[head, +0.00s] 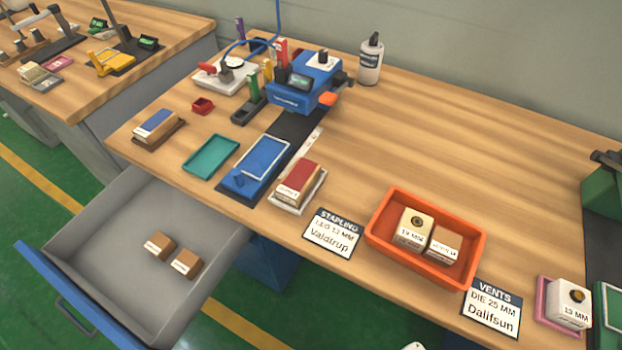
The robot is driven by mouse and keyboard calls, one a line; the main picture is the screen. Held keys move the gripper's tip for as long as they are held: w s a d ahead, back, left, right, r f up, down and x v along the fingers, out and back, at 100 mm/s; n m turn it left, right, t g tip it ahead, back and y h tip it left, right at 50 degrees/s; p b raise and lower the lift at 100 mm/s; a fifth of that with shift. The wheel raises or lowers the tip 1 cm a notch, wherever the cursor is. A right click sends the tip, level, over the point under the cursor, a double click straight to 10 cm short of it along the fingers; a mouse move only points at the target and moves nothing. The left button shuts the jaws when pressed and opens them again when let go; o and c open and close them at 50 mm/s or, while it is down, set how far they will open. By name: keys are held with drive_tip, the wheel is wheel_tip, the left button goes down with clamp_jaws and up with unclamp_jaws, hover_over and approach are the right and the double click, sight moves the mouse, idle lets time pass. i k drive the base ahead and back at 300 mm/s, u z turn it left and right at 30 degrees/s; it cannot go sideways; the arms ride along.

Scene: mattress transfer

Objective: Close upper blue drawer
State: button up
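The blue-fronted drawer (78,302) is pulled far out from under the wooden workbench, at the lower left of the head view. Its blue front has a dark handle (75,315) on the outer face. The grey inside is open to view and holds two small brown boxes with white labels, one box (159,245) beside the other box (186,264). Part of a blue cabinet (265,262) shows under the bench, right of the drawer. No lower drawer can be made out.
Green floor lies left of the drawer. A second bench (150,80) stands at upper left.

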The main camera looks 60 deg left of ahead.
sight(99, 262)
drive_tip(key=u, duration=3.6)
drive_tip(key=k, duration=0.5)
drive_tip(key=u, duration=0.65)
drive_tip(key=i, duration=0.85)
drive_tip(key=z, duration=0.8)
